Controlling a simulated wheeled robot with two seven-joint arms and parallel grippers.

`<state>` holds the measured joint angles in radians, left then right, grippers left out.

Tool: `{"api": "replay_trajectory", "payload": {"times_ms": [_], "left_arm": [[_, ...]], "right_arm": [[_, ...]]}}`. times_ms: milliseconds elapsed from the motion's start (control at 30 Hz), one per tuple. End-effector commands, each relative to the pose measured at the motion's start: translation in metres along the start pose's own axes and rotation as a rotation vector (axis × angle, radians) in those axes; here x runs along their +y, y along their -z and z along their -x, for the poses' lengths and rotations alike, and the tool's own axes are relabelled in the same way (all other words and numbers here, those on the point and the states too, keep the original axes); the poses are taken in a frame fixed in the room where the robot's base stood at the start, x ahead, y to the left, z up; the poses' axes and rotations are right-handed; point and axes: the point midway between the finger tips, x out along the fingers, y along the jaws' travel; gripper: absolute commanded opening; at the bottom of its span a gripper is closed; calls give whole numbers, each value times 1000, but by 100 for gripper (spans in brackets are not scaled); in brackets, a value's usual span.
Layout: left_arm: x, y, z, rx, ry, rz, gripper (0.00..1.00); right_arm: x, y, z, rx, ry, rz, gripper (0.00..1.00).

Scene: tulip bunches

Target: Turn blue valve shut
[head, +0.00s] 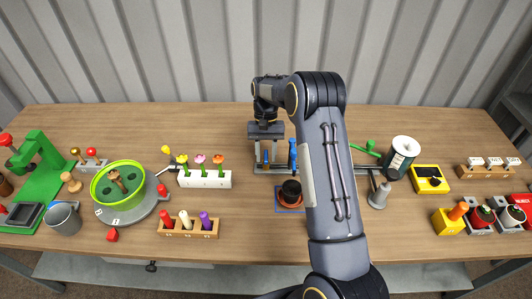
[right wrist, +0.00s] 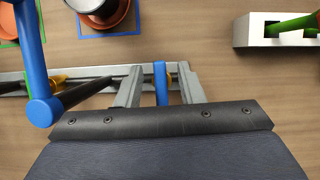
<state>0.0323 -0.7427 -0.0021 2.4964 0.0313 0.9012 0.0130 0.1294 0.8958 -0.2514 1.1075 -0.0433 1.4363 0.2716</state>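A grey metal pipe rail (right wrist: 20,82) lies on the table; it also shows in the head view (head: 262,170). A thin blue valve handle (right wrist: 161,83) on a yellow fitting appears crosswise to the rail in the right wrist view. My right gripper (right wrist: 159,92) is open with one grey finger on each side of this handle and visible gaps to both. In the head view my right gripper (head: 266,154) points down over the rail's left part. A larger blue lever (right wrist: 38,70) stands beside it, also visible in the head view (head: 293,153). My left gripper is out of view.
A dark pot (head: 291,190) on a blue-edged square stands just in front of the rail. A white block with tulips (head: 205,179) is to the left, a green-and-white cylinder (head: 403,153) to the right. My right arm hides part of the table.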

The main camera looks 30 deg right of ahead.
Motion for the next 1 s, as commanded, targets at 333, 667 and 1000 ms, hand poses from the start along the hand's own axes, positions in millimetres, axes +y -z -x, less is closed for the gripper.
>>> {"api": "replay_trajectory", "payload": {"times_ms": [333,667,1000], "left_arm": [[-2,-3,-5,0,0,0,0],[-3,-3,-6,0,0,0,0],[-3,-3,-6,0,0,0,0]], "right_arm": [[-1,2,42,4,1,0,35],[0,0,77,1,0,0,35],[0,0,78,0,0,0,35]]}}
